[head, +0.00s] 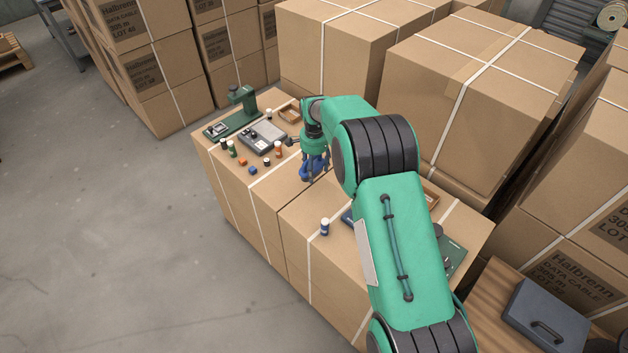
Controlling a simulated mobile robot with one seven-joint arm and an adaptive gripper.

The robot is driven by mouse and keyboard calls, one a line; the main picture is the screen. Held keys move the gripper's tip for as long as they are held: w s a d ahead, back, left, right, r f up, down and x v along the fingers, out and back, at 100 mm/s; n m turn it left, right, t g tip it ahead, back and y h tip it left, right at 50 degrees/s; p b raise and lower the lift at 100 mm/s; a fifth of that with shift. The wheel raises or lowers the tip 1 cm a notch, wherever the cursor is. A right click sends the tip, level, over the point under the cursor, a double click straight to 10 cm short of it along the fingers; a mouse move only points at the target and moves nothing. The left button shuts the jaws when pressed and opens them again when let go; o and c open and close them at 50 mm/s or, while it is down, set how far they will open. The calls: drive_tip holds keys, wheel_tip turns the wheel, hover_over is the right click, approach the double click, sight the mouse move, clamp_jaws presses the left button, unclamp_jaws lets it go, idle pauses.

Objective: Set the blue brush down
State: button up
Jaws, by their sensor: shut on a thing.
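My gripper (316,173) is at the end of my green arm, pointing down over the box top near the middle of the picture. It is shut on a blue thing that I take to be the blue brush (305,172). The brush is small here and partly hidden by the fingers, so its shape is unclear. It is low over the strapped cardboard box (283,190), close to the seam between two boxes. I cannot tell whether it touches the box top.
Left of the gripper are several small bottles, an orange block (243,162), a blue block (253,170), a grey device (262,135) and a green stand (238,112). A white-capped blue bottle (325,228) stands nearer. Tall cartons (465,90) rise behind.

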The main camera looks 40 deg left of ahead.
sight(314, 167)
drive_tip(key=shift+f, duration=1.1)
drive_tip(key=shift+f, duration=0.1)
drive_tip(key=shift+f, duration=1.8)
drive_tip(key=shift+f+b, duration=0.15)
drive_tip(key=shift+b, duration=0.2)
drive_tip(key=o, duration=1.3)
drive_tip(key=shift+c, duration=0.2)
wheel_tip(314, 167, up, 12)
drive_tip(key=shift+r+p, duration=0.15)
drive_tip(key=shift+p, duration=0.5)
